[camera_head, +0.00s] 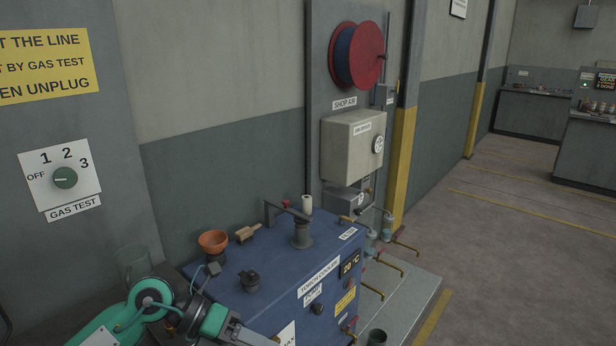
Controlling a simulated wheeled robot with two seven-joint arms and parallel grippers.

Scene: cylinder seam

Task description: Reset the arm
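A teal and grey arm with round joints, which looks like mine, comes in at the bottom left. It bends over the near left end of the blue torch cooler (318,255), and its grey end runs down to the right out of the bottom edge. No gripper fingertips can be made out on it. My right gripper is not in view. I cannot tell whether the arm touches the cooler.
On the cooler stand an orange bowl (213,241), a wooden-handled brush (247,233), a black knob (250,281) and a grey post (302,235). A gas test dial (65,178) is on the left wall. Open floor (480,250) lies to the right.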

